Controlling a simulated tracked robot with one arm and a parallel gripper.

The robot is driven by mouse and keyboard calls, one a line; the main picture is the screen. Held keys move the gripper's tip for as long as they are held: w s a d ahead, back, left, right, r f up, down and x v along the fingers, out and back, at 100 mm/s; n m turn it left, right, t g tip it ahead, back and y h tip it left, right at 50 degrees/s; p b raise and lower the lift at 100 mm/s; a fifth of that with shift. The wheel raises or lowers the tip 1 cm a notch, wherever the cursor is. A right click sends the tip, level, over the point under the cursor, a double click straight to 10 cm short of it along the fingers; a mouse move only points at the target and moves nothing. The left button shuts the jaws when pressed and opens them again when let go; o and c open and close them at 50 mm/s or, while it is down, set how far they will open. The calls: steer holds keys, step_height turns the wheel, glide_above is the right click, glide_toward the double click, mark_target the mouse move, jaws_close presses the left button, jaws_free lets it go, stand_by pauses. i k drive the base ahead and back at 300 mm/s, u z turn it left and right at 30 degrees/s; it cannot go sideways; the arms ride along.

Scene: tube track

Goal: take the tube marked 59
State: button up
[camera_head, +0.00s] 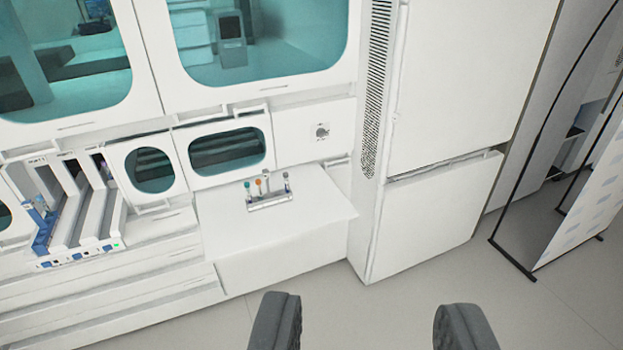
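A small rack (270,201) stands on a white bench top (315,212) near the middle of the view. It holds a few upright tubes (258,186), one with an orange top. They are too small for any number to be read, so I cannot tell which is marked 59. My gripper (370,325) shows at the bottom edge as two dark grey fingers, wide apart with only floor between them. It is open and empty, well short of the bench and the rack.
A tall white cabinet (440,220) stands right of the bench. A machine with slanted lanes (85,215) is at the left. A framed panel (585,190) stands at the far right. Grey floor (400,290) in front of the bench is clear.

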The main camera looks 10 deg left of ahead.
mark_target(258, 182)
steer(key=z, duration=0.55)
steer(key=i, duration=1.6)
steer(key=u, duration=0.35)
steer(key=i, duration=1.25)
steer(key=u, duration=0.7)
